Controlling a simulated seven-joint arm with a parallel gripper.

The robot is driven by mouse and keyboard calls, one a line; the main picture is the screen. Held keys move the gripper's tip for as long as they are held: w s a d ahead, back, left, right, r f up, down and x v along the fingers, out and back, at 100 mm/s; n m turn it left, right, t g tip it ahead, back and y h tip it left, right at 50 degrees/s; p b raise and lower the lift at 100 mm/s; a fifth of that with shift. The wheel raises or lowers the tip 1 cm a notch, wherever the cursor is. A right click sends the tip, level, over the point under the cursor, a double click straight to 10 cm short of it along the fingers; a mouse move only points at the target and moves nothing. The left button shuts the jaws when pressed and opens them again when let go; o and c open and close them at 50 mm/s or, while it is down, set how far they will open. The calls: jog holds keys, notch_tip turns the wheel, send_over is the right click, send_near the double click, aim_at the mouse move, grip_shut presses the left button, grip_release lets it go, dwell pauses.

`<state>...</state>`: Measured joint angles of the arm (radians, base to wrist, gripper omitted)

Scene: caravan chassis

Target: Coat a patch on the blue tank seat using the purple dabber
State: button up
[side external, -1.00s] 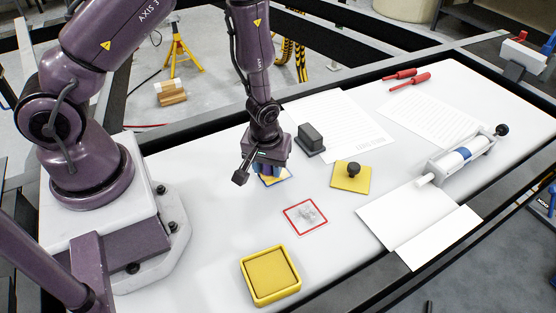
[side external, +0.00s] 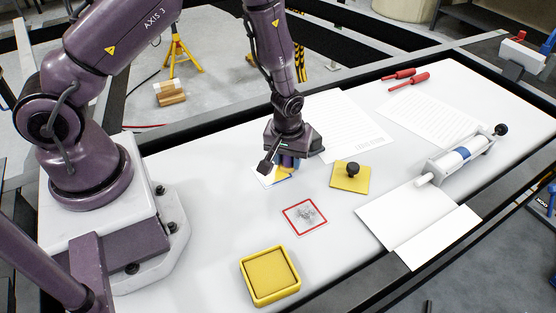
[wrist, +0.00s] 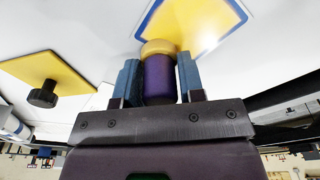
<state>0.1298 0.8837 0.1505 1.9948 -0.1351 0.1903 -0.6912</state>
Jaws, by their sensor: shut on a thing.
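My gripper (side external: 288,163) is shut on the purple dabber (wrist: 158,80), which sits upright between its blue fingers in the wrist view. The dabber has a yellowish tip. The blue-outlined seat (wrist: 150,10) has a yellow patch (wrist: 200,22) inside its border, just beyond the dabber's tip in the wrist view. In the side view the seat (side external: 264,180) is partly hidden by my gripper. I cannot tell whether the tip touches it.
A red-outlined square (side external: 305,216) with a grey smear lies in front. A yellow plate with a black knob (side external: 352,171) is to the right, a yellow tray (side external: 270,277) nearer the front. A roller stand (side external: 463,155), papers and red-handled tools lie farther right.

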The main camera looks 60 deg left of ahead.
jog(key=shift+s+r, duration=0.1)
jog(key=shift+r, duration=4)
jog(key=shift+d, duration=0.1)
